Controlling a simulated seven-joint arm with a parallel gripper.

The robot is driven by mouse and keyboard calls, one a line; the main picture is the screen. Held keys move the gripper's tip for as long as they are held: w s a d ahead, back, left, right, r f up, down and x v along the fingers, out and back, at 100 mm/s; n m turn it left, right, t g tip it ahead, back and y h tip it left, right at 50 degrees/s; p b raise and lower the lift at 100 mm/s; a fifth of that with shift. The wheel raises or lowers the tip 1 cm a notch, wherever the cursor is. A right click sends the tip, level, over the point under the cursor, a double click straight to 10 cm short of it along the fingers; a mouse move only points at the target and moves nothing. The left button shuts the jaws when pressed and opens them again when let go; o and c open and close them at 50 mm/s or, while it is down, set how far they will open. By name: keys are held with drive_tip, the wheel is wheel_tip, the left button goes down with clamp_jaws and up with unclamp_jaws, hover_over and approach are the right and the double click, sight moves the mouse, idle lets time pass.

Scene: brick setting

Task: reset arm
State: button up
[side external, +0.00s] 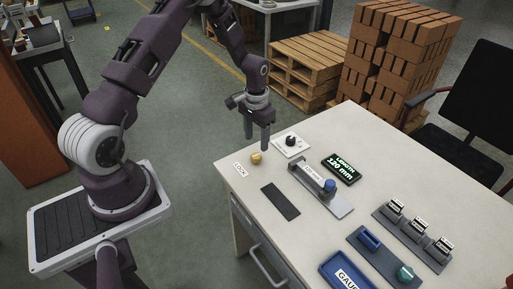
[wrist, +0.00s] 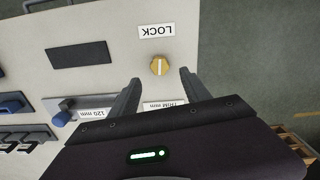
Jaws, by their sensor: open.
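My gripper (side external: 257,138) hangs above the far left edge of the white table (side external: 365,135), fingers pointing down, open and empty. In the wrist view, my gripper (wrist: 160,88) has its two fingers spread, with a yellow knob (wrist: 159,66) seen beyond the gap between them. In the side view the yellow knob (side external: 256,158) sits on the table beside the LOCK label (side external: 240,169), below the fingertips and apart from them. The LOCK label shows upside down in the wrist view (wrist: 156,31).
A white dial plate (side external: 290,146), a sliding gauge with a blue knob (side external: 329,185), a green display reading LENGTH 120 mm (side external: 341,169) and a dark pad (side external: 280,201) are on the table. Pallets (side external: 308,60) and stacked bricks stand behind.

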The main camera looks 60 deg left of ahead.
drive_tip(key=shift+r, duration=0.5)
drive_tip(key=s+d+r+t, duration=0.1)
drive_tip(key=s+d+r, duration=0.2)
drive_tip(key=r, duration=0.5)
drive_tip(key=s+d+r+t+y, duration=0.1)
drive_tip(key=s+d+r, duration=0.15)
drive_tip(key=r, duration=0.55)
drive_tip(key=s+d+r+t, duration=0.15)
drive_tip(key=d+r, duration=0.25)
drive_tip(key=r, duration=0.4)
drive_tip(key=s+d+r+t, duration=0.1)
drive_tip(key=s+d+r, duration=0.2)
drive_tip(key=s, duration=0.6)
drive_tip(key=s+d+r+m+t+h, duration=0.1)
drive_tip(key=s+d+r, duration=0.2)
drive_tip(key=s, duration=0.6)
drive_tip(key=shift+d+m, duration=0.3)
drive_tip(key=shift+d, duration=0.2)
